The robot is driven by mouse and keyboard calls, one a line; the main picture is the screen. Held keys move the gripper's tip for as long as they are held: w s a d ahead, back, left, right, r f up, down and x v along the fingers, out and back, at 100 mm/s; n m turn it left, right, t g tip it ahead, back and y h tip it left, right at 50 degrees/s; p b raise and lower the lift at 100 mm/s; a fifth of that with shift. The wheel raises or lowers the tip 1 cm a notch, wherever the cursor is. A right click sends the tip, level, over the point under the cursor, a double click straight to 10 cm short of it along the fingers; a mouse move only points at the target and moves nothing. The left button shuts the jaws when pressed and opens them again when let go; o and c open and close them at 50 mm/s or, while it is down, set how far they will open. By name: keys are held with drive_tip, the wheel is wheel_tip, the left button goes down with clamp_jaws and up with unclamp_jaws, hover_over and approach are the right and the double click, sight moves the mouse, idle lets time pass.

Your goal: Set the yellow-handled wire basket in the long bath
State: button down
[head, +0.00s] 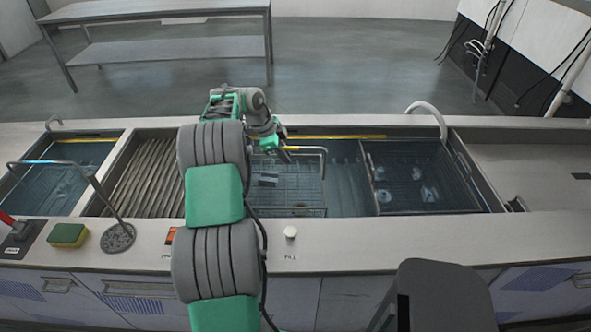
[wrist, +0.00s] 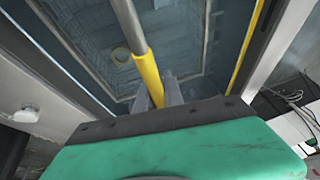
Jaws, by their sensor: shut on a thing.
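The yellow-handled wire basket (head: 300,210) shows at the left part of the long bath (head: 345,190), partly behind my arm. A small grey item (head: 268,179) is seen inside it. My gripper (head: 287,152) is above the basket, at its handle. In the wrist view my gripper (wrist: 163,92) is shut on the yellow grip of the handle (wrist: 147,72), with the bare metal rod running on beyond it. The basket's wire mesh (wrist: 85,50) lies below, over the bath. I cannot tell whether the basket touches the bath floor.
A white-handled basket (head: 425,112) with several pieces fills the bath's right part. Left are a ribbed drainboard (head: 148,172) and a small bath with a blue-handled basket (head: 50,163).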

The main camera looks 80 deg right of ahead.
wheel_tip(320, 180, down, 4)
drive_tip(key=shift+f+p, duration=0.15)
drive_tip(key=shift+p, duration=0.25)
drive_tip(key=c, duration=1.9)
unclamp_jaws()
drive_tip(key=shift+f, duration=0.15)
drive_tip(key=o, duration=0.4)
drive_tip(key=shift+o, duration=0.2)
